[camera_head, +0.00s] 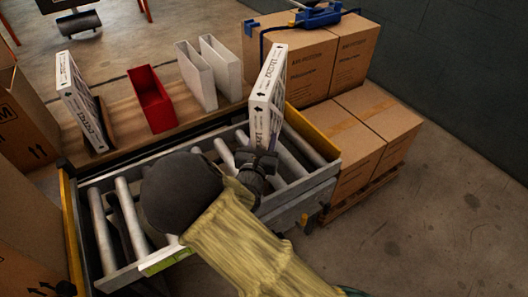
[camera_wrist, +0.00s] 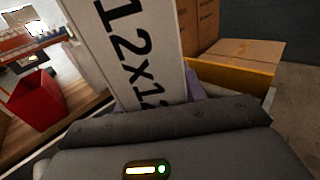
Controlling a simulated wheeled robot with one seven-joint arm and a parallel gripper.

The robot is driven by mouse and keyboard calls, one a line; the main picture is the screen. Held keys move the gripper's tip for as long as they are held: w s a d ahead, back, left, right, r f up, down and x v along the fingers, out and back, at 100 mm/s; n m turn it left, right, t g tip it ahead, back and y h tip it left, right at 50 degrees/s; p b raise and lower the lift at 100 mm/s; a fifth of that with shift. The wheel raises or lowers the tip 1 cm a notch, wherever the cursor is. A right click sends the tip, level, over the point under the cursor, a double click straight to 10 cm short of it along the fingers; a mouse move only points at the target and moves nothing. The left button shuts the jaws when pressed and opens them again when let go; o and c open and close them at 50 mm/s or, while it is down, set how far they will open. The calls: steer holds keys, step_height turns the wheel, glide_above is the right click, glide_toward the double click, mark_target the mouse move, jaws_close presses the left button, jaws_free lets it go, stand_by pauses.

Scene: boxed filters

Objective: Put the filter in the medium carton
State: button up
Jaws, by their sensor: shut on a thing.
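My gripper (camera_head: 262,158) is shut on a white-edged filter (camera_head: 266,98) and holds it upright above the right part of the roller conveyor. In the wrist view the filter (camera_wrist: 150,50) stands up from the jaws, with large "12x1" print on its edge; the jaw tips are mostly hidden. A second, similar filter (camera_head: 80,100) stands tilted at the left of the wooden shelf. Narrow open-topped containers stand between them: a red one (camera_head: 151,98) and two white ones (camera_head: 196,75), (camera_head: 222,66). I cannot tell which is the medium carton.
The roller conveyor (camera_head: 103,226) has a yellow right rail (camera_head: 312,132). Closed cardboard boxes (camera_head: 375,125) are stacked on a pallet at the right, with a blue tool (camera_head: 318,16) on top. More cardboard boxes (camera_head: 25,225) stand close on the left.

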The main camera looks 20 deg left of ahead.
steer(key=shift+f+b, duration=0.75)
steer(key=shift+f, duration=1.15)
steer(key=shift+s, duration=0.1)
steer(key=o, duration=1.1)
steer(key=shift+c, duration=0.2)
steer(key=shift+r, duration=0.1)
steer(key=s+d+p, duration=0.1)
steer(key=s+p, duration=0.2)
steer(key=s, duration=0.8)
steer(key=shift+s, duration=0.4)
